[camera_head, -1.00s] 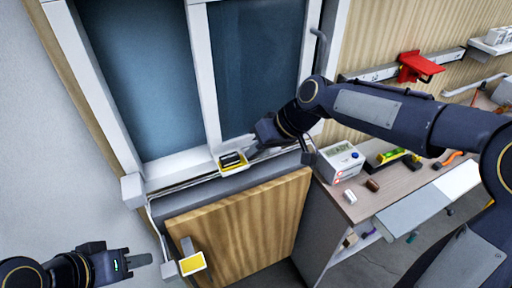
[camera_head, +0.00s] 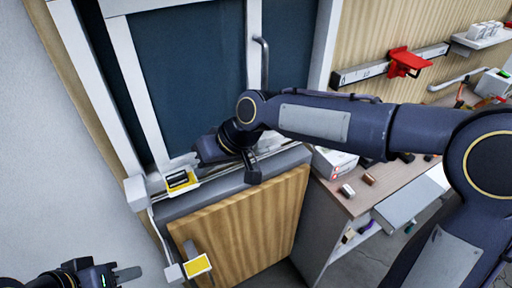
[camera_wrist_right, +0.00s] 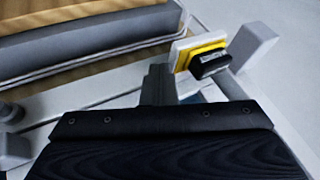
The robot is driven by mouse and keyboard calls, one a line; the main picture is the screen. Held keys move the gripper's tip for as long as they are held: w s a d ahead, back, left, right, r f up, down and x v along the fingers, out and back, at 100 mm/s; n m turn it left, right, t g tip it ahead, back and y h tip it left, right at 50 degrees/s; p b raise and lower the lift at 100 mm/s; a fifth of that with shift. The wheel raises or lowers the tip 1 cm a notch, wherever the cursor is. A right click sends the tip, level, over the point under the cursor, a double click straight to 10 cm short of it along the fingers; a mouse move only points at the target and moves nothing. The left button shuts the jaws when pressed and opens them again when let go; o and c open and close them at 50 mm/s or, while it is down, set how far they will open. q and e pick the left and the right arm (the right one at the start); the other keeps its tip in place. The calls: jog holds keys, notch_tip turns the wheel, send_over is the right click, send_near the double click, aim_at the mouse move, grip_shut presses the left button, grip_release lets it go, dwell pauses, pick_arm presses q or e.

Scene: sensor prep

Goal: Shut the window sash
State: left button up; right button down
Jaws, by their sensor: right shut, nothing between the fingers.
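The window sash, a white frame around dark glass, stands partway along its track; its left stile (camera_head: 138,90) is apart from the white left jamb (camera_head: 85,90), with a dark strip between them. A grey bar handle (camera_head: 265,62) is on its right stile. A yellow-rimmed piece with a black block (camera_head: 180,180) sits at the sash's lower left corner; it also shows in the right wrist view (camera_wrist_right: 205,58). My right gripper (camera_head: 199,157) is shut and empty, low against the sash beside that piece; its fingers show in the wrist view (camera_wrist_right: 157,84). My left gripper (camera_head: 128,274) is at the bottom left, away from the sash, seen edge-on.
A white block (camera_head: 135,193) stands at the track's left end, also in the wrist view (camera_wrist_right: 254,45). A wooden panel (camera_head: 245,220) is below the sill. A workbench (camera_head: 380,185) with small parts is at right. A yellow-faced box (camera_head: 197,265) is near my left gripper.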

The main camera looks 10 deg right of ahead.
aim_at(191, 178)
jog(key=shift+s+a, duration=0.25)
jog(key=shift+a, duration=0.4)
jog(key=shift+s+a, duration=0.25)
jog(key=shift+a, duration=0.35)
jog(key=shift+s+a, duration=0.15)
jog(key=shift+a, duration=0.15)
